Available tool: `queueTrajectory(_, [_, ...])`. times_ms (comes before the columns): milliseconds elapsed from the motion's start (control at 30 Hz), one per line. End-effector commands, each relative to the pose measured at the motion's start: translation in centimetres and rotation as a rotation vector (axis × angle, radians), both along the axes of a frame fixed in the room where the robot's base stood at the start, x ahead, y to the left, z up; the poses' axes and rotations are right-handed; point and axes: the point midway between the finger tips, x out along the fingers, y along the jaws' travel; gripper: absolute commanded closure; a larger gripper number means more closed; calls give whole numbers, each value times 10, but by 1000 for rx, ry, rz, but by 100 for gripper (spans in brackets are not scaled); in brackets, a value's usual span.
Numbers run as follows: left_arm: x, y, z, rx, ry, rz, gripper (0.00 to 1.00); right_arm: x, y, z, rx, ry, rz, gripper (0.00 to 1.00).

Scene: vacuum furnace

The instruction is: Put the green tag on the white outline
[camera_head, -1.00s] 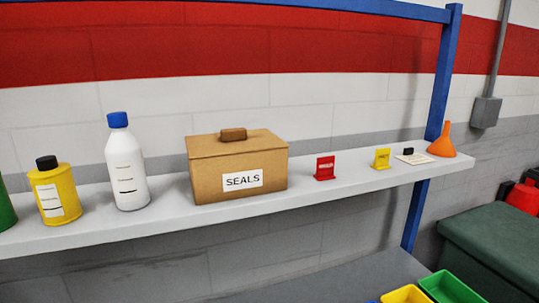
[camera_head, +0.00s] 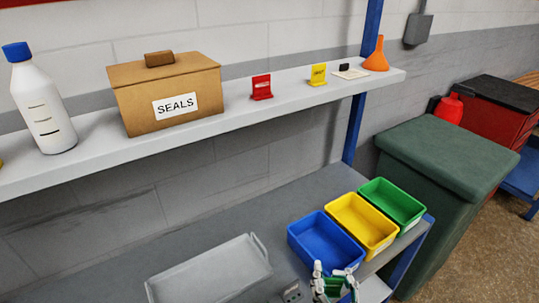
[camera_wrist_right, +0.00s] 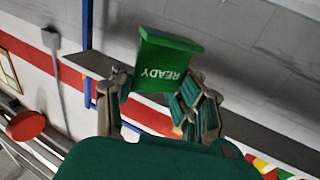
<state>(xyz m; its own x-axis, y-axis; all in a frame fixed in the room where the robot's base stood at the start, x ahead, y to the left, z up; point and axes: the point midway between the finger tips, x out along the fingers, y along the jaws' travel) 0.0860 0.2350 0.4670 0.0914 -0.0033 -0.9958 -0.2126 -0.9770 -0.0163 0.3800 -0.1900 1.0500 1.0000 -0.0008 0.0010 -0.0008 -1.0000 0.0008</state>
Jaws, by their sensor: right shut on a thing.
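My right gripper (camera_head: 335,284) is at the bottom edge of the head view, in front of the blue bin. It is shut on the green tag (camera_head: 333,289), which is mostly hidden there by the fingers. In the right wrist view the tag (camera_wrist_right: 166,64) sits between the fingers of the gripper (camera_wrist_right: 158,90), with the word READY upside down. A red tag (camera_head: 261,87) and a yellow tag (camera_head: 318,75) stand on the shelf. I cannot make out a white outline on the shelf. My left gripper is not in view.
Below are blue (camera_head: 325,244), yellow (camera_head: 362,222) and green (camera_head: 392,203) bins and a grey tray (camera_head: 205,272).

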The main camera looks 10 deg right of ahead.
Motion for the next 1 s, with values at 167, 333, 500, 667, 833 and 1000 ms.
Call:
queueTrajectory(167, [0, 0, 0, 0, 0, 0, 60, 1, 3, 3, 0, -3, 15, 100])
queueTrajectory(333, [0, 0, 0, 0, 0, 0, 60, 6, 18, 15, -3, -7, 98, 100])
queueTrajectory(500, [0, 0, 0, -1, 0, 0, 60, 14, 45, 36, -9, -8, 244, 100])
queueTrajectory(667, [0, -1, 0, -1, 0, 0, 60, 24, 73, 59, -7, -12, 397, 100])
queueTrajectory(833, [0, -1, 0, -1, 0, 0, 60, 33, 101, 79, -7, -10, 544, 100])
queueTrajectory(1000, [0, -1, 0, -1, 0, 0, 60, 38, 119, 93, -4, -5, 642, 100])
